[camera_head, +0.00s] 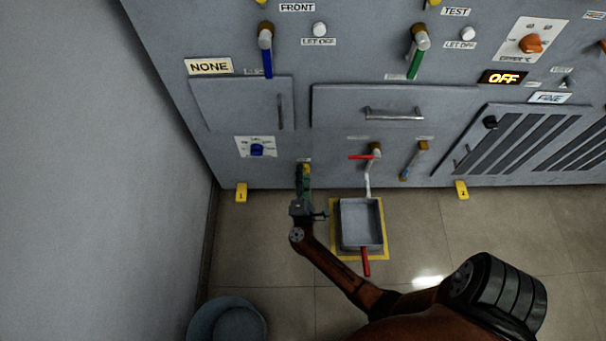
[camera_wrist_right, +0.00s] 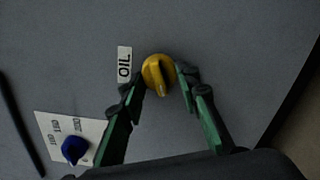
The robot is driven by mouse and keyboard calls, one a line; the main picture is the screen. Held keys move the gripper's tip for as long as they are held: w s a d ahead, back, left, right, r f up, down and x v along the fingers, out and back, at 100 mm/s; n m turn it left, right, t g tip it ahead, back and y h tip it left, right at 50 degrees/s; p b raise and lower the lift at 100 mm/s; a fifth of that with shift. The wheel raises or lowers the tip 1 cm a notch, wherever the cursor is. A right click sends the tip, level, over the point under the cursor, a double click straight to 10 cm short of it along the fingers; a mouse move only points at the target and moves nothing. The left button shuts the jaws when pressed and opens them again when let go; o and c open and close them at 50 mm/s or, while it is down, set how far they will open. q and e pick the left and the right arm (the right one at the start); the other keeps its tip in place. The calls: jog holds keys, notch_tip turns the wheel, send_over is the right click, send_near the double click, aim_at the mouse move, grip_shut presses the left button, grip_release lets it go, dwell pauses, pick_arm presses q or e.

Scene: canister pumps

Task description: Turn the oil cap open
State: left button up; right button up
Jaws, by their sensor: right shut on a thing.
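The yellow oil cap (camera_wrist_right: 157,72) sits on the grey cabinet face, with an OIL label (camera_wrist_right: 124,64) beside it in the wrist view. It is round with a raised grip bar. My right gripper (camera_wrist_right: 161,84) has its green fingers on either side of the cap and is shut on it. In the head view my right gripper (camera_head: 304,182) is at the lower cabinet face, and it largely hides the cap there. My left gripper is not in view.
A grey tray (camera_head: 346,225) with a red handle stands on the floor right of my gripper, below a red-handled tap (camera_head: 362,156). A blue knob (camera_head: 257,150) is to the left. A bucket (camera_head: 228,322) stands at lower left, near the wall.

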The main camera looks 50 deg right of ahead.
aim_at(302, 152)
jog(key=shift+f, duration=0.1)
jog(key=o, duration=1.1)
jog(key=shift+o, duration=0.2)
jog(key=r, duration=0.9)
jog(key=shift+w+a+r, duration=0.15)
jog(key=shift+w+a, duration=0.1)
jog(key=shift+a, duration=0.05)
jog(key=shift+s+d+r, duration=0.2)
jog(key=shift+d+r, duration=0.05)
jog(key=shift+r, duration=0.25)
